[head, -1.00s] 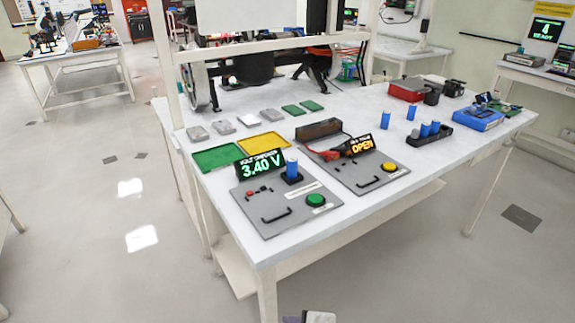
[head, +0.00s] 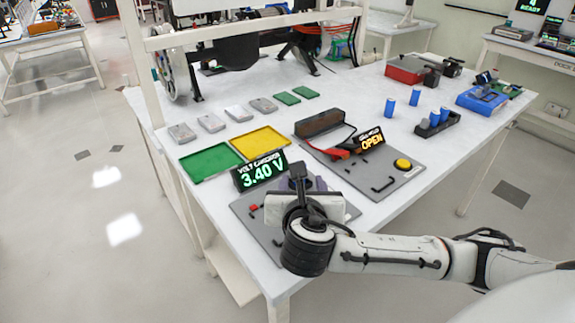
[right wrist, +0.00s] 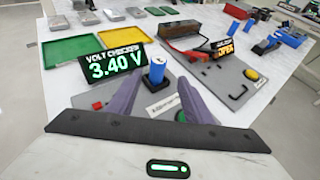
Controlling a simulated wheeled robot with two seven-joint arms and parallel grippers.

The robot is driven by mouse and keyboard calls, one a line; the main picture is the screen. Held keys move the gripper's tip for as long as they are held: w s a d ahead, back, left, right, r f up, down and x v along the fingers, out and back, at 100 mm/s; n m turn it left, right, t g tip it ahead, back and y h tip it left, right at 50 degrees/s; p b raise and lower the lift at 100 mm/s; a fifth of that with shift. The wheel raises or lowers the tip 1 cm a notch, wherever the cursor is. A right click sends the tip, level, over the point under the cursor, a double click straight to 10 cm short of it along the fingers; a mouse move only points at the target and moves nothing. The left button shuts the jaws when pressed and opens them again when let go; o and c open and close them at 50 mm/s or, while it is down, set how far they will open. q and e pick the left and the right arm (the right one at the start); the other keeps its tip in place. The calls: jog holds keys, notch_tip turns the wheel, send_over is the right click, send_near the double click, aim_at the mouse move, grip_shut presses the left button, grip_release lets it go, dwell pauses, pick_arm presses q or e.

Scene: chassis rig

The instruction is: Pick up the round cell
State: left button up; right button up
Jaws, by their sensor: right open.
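The round cell (right wrist: 156,72), a blue upright cylinder, stands on the volt checker panel in the right wrist view. In the head view it is hidden behind my right arm and gripper. The volt checker display (head: 261,171) reads 3.40 V in green and also shows in the right wrist view (right wrist: 116,65). My right gripper (right wrist: 159,80) is open, its two purple fingers pointing toward the cell, one to each side in the picture. The cell is not gripped. In the head view the right gripper (head: 310,184) is over the checker panel. My left gripper is not in view.
A green tray (head: 210,163) and a yellow tray (head: 262,143) lie left of the panel. A second panel (head: 405,168) with an OPEN display lies to the right. More blue cells (head: 390,107) and a black holder (head: 452,118) stand farther right.

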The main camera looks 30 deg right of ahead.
jog(key=x, duration=0.3)
jog(key=shift+w+d+f, duration=0.15)
jog(key=shift+w+d, duration=0.05)
jog(key=shift+d, duration=0.15)
jog(key=x, duration=0.4)
jog(key=shift+w+a+f+b, duration=0.1)
jog(key=shift+w+a+b, duration=0.15)
jog(key=shift+w+b, duration=0.05)
jog(key=shift+w+d+f, duration=0.1)
jog(key=shift+w+d, duration=0.05)
jog(key=shift+w, duration=0.15)
jog(key=c, duration=1)
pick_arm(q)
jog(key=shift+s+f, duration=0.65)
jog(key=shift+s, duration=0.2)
pick_arm(e)
grip_shut()
